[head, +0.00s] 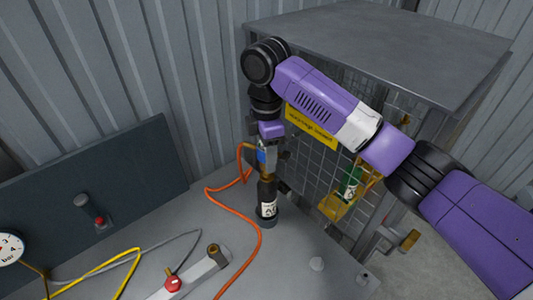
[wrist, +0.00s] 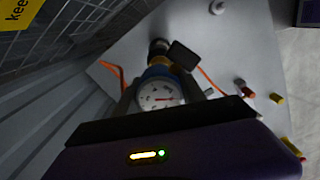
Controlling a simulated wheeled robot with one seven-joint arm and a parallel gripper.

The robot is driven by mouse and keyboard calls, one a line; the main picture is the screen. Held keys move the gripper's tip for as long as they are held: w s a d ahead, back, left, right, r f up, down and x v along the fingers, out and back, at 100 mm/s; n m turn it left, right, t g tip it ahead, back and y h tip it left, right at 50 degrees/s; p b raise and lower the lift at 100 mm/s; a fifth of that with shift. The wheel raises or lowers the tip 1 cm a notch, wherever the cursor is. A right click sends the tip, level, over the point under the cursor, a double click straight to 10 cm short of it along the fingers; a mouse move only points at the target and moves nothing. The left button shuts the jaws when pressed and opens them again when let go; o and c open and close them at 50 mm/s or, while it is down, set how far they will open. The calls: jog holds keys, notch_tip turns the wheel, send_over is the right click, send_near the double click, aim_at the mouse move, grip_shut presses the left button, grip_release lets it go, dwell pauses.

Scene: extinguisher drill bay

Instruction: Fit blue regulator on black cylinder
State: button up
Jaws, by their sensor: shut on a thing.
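The black cylinder (head: 267,193) stands upright on the grey table, with a white label facing the head camera. The blue regulator (head: 264,156) is directly above its top, in line with it in the head view. I cannot tell whether the two are joined or only close. My gripper (head: 271,155) points down and is shut on the regulator. In the wrist view the regulator's white gauge dial (wrist: 161,96) sits between the fingers, with its blue body (wrist: 160,72) behind. The cylinder is mostly hidden there.
An orange hose (head: 258,233) runs from the regulator across the table (head: 215,205). A mesh cage (head: 318,150) with a grey top stands close on the right, holding a green cylinder (head: 350,183). A grey bar with a red knob (head: 173,284) lies in front. A dark panel (head: 90,185) stands left.

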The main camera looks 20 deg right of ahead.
jog(key=shift+f+b, duration=0.4)
jog(key=shift+f, duration=1.45)
dwell(1.3)
jog(key=o, duration=1.5)
